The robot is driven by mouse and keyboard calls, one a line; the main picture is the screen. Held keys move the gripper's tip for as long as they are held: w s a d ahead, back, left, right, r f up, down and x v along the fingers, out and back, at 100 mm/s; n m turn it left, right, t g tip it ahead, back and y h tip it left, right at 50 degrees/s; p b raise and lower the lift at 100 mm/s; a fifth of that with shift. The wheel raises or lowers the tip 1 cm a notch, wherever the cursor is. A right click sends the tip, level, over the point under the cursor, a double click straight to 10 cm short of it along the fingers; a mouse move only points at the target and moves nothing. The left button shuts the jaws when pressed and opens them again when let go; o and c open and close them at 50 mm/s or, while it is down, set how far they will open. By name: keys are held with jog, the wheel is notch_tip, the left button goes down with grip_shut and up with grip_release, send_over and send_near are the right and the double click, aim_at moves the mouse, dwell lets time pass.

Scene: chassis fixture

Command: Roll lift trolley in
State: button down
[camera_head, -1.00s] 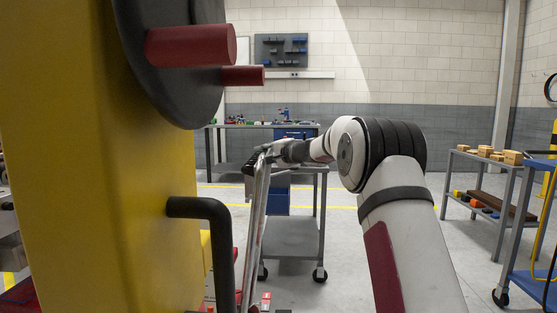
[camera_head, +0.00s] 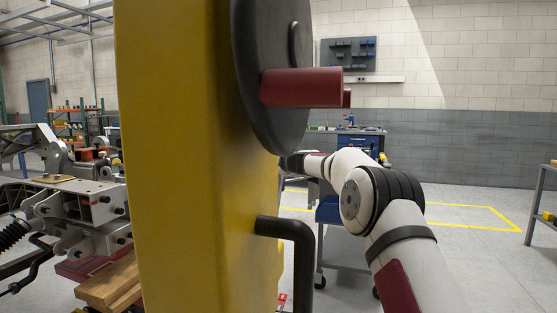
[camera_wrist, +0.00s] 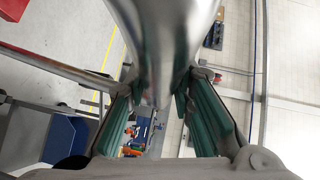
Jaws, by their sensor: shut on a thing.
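In the wrist view, my gripper (camera_wrist: 158,98) has its green-padded fingers on both sides of a shiny metal bar (camera_wrist: 158,45) and is shut on it. In the head view, my arm reaches forward, and the gripper end is mostly hidden behind a tall yellow column (camera_head: 195,190). The column fills the near middle and carries a black disc (camera_head: 262,40), a red cylinder (camera_head: 305,88) and a bent black handle (camera_head: 300,245). I cannot tell which body the gripped bar belongs to; its lower part is hidden in the head view.
A chassis fixture with suspension parts (camera_head: 85,205) stands at the left, with wooden blocks (camera_head: 108,283) below it. A blue workbench cabinet (camera_head: 362,143) stands at the back. A shelf cart (camera_head: 543,205) is at the right edge. Open floor with yellow lines (camera_head: 460,207) lies at right.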

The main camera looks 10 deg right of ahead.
jog(key=shift+w+d+r+h, duration=0.15)
jog(key=shift+d+h, duration=0.15)
jog(key=shift+d, duration=0.3)
jog(key=c, duration=1.4)
grip_release()
jog(key=shift+o, duration=0.2)
jog(key=shift+a, duration=0.25)
jog(key=shift+s+d, duration=0.25)
jog(key=shift+s, duration=0.2)
jog(key=v, duration=1.1)
